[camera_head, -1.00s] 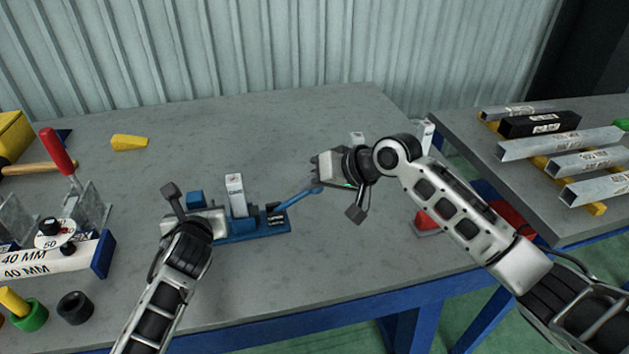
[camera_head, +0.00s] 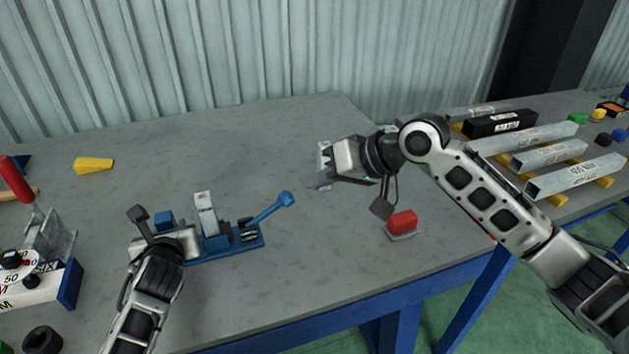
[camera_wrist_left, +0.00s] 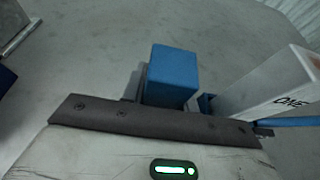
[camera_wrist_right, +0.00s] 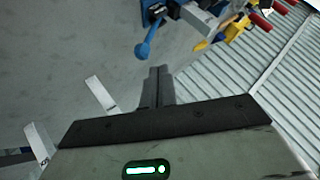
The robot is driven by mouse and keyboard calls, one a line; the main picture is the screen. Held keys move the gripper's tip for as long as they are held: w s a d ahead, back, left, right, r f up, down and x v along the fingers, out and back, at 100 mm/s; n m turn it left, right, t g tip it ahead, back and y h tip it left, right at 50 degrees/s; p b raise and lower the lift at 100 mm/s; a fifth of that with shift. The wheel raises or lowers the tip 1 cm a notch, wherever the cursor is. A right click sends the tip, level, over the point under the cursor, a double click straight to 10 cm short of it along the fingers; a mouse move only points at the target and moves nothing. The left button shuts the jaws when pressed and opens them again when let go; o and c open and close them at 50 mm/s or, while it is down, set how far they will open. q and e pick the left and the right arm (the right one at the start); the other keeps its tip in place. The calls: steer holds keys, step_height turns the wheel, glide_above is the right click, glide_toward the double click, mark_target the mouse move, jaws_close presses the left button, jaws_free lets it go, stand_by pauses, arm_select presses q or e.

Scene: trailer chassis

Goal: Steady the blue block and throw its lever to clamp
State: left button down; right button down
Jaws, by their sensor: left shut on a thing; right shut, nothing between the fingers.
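The blue block (camera_head: 230,250) sits on the grey table, with a blue post and a white upright plate (camera_head: 205,212) on it. Its blue lever (camera_head: 268,211) slants up to the right and ends in a round knob. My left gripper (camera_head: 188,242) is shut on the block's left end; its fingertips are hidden. The left wrist view shows the blue post (camera_wrist_left: 171,76) just beyond it. My right gripper (camera_head: 320,181) is shut and empty, to the right of the knob and apart from it. The right wrist view shows the knob (camera_wrist_right: 142,50) beyond the closed fingers.
A red block (camera_head: 402,222) on a grey base stands near the table's right edge. A yellow wedge (camera_head: 94,165) lies at the back left. A white 40 mm fixture stands at left. Metal bars (camera_head: 548,154) lie on a second table at right. The table centre is clear.

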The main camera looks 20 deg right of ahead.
stand_by(0.3)
step_height(320, 180, up, 2)
steer(key=s+n+h, duration=0.1)
steer(key=n, duration=0.9)
steer(key=n+g+h, duration=0.1)
steer(key=n, duration=1.2)
glide_toward(278, 204)
step_height(278, 204, down, 2)
steer(key=w+a, duration=0.1)
steer(key=a, duration=0.2)
steer(key=shift+w+d+f, duration=0.45)
steer(key=shift+w+f, duration=0.05)
steer(key=shift+f, duration=0.1)
